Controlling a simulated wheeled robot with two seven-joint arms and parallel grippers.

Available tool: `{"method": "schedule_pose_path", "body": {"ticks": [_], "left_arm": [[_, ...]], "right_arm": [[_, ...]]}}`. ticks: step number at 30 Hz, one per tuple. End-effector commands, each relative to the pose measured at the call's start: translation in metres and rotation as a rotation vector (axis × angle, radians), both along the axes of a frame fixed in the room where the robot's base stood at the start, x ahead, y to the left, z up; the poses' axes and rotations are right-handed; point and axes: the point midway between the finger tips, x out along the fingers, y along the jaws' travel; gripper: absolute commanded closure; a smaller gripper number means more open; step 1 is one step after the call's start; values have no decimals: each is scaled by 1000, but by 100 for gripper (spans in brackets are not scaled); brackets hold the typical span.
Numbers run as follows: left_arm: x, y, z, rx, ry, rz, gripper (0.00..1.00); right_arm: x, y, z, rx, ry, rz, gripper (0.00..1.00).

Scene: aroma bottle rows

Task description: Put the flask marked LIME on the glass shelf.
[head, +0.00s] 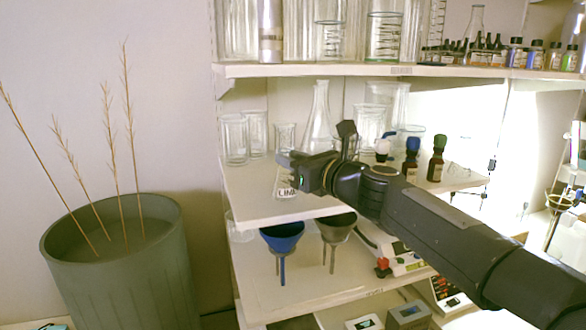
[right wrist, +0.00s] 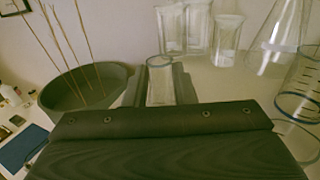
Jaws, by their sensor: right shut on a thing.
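The flask marked LIME (head: 285,186) is small, clear glass, with part of its label showing. My right gripper (head: 294,164) is shut on its upper part, and the flask hangs upright below the fingers. In the right wrist view, the glass (right wrist: 160,82) shows between the two dark fingers. In the head view, the flask appears over the front left part of the middle shelf (head: 258,203). I cannot tell whether its base touches the shelf. My left gripper is not in view.
Clear beakers (head: 235,139) and a tall conical flask (head: 319,118) stand behind my gripper. Dropper bottles (head: 437,159) stand to the right, beyond my arm. A grey planter (head: 120,255) with dry stalks stands left.

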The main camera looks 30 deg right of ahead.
Motion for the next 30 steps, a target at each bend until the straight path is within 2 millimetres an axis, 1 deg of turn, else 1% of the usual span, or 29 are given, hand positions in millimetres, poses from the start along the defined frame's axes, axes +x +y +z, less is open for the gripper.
{"method": "schedule_pose_path", "body": {"ticks": [8, 12, 13, 17, 18, 25, 28, 30], "left_arm": [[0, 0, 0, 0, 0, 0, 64], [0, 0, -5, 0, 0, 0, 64], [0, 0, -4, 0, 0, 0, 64], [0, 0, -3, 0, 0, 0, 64], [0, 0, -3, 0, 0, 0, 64], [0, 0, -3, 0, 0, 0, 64], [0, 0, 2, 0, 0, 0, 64], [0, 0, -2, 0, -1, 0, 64]], "right_arm": [[0, 0, -1, 0, -2, 0, 100], [0, 1, -6, 0, -2, 1, 100], [0, 1, -5, 0, -1, 1, 74], [0, 0, -4, 0, -1, 1, 57], [0, 0, -4, 0, -1, 1, 55], [0, 0, -4, 0, -1, 0, 55], [0, 0, 1, 0, -1, 0, 55], [-8, -1, 0, -3, -3, -2, 55]]}}
